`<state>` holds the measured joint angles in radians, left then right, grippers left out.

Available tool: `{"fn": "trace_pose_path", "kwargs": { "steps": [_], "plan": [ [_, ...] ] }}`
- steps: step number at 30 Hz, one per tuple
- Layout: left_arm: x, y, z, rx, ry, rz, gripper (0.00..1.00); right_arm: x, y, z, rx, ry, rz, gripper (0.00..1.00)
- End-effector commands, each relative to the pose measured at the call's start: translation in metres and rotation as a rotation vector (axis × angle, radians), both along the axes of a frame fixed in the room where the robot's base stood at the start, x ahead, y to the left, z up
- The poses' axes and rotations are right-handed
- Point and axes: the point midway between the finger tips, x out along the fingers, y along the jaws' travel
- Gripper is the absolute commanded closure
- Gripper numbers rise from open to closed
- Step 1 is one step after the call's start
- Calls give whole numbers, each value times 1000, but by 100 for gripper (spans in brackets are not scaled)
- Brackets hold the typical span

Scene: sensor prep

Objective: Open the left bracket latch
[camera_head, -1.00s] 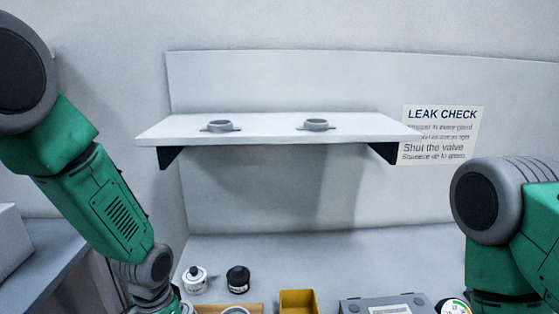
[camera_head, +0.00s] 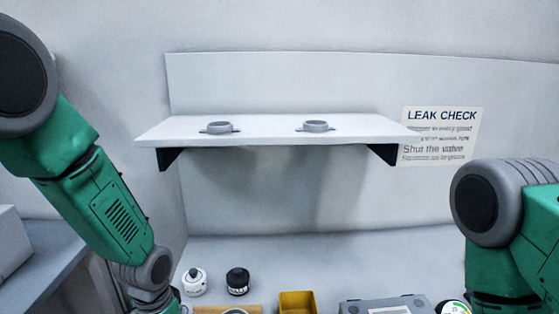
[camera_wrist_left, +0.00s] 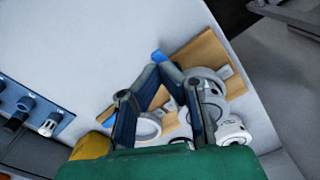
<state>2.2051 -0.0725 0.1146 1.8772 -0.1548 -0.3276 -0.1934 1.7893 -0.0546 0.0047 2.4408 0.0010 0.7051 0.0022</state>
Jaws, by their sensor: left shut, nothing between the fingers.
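A wooden board (camera_wrist_left: 207,55) carries a larger grey ring bracket (camera_wrist_left: 205,84) at its right end and a paler ring (camera_wrist_left: 148,127) towards its left end in the left wrist view. My left gripper (camera_wrist_left: 161,66) is shut and empty, with its fingertips over the board, left of the larger ring. I cannot tell whether it touches the board. A finger partly covers the larger ring, and its latch is not clearly seen. In the head view only the board's back edge (camera_head: 211,308) shows at the bottom. My right gripper is not in view.
A white shelf (camera_head: 270,130) with two grey ring mounts hangs above.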

Motion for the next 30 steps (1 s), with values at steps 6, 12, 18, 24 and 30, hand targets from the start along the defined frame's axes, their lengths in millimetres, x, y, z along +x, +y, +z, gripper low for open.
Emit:
{"fn": "trace_pose_path", "kwargs": {
  "steps": [6, 12, 18, 24, 30],
  "plan": [
    [0, 0, -5, 0, 1, 0, 100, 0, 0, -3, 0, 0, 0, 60],
    [0, 0, -9, 0, 1, 0, 100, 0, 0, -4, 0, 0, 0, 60],
    [0, 0, -13, 0, 0, 0, 100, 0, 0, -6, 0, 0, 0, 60],
    [0, 0, -17, 1, 0, 0, 100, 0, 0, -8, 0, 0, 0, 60],
    [0, 0, -21, 1, 0, 0, 100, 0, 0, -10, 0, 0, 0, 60]
  ]
}}
